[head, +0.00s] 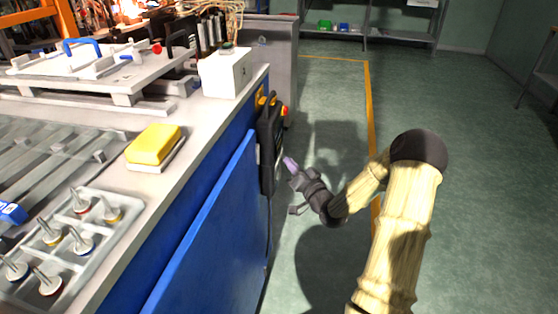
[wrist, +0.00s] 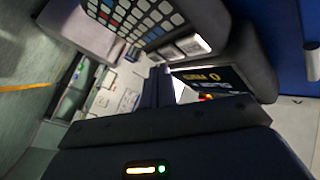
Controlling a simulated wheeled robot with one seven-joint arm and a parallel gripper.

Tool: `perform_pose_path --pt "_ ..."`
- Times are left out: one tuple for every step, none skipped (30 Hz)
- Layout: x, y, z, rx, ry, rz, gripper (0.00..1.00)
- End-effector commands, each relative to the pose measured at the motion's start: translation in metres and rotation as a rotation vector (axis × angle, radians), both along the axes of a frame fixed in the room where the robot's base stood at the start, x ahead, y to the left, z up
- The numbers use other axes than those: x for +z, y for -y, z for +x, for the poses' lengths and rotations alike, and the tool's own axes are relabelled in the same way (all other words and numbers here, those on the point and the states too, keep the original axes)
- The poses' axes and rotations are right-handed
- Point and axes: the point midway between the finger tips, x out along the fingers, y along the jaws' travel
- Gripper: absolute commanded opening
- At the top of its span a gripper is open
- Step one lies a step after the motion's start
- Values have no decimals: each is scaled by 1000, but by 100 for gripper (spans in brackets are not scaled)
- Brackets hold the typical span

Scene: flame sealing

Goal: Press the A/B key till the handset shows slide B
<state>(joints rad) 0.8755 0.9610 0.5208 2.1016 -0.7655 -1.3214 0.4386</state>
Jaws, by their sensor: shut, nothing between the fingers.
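The black handset (head: 270,145) hangs upright on the end of the blue bench, with a red button near its top. In the wrist view its keypad (wrist: 145,15) of grey keys, with a few blue and red ones, fills the top. Its dark screen (wrist: 228,80) shows tilted yellow and white text; a slide line is partly cut off and I cannot read its letter. My gripper (head: 291,163) is shut and empty, just right of the handset, pointing at its face. In the wrist view its fingers (wrist: 158,88) cover part of the handset; I cannot tell whether they touch a key.
The bench top (head: 205,115) holds a white box (head: 226,73), a yellow sponge-like block (head: 154,144) and a tray of pegs (head: 112,236). A blue panel (head: 208,228) forms the bench side. The green floor to the right is clear, with a yellow line (head: 369,105).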

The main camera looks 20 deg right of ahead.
Motion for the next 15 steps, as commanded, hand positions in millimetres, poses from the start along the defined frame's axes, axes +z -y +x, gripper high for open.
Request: perform_pose_path --pt "0 1 -1 -1 -1 0 0" --pt "0 2 -1 -1 -1 0 0" --pt "0 2 -1 0 0 0 0" --pt "0 2 -1 0 0 0 0" --pt "0 2 -1 0 0 0 0" --pt "0 2 -1 0 0 0 0" --pt "0 2 -1 0 0 0 0" --pt "0 2 -1 0 0 0 0" --pt "0 2 -1 0 0 0 0" --pt "0 2 -1 0 0 0 0" --pt "0 2 -2 -1 -1 0 0" --pt "0 4 -2 -1 -1 0 0" --pt "0 5 -3 -1 -1 0 0" --pt "0 7 -4 -1 0 -1 0" --pt "0 9 -6 -1 0 -1 0"
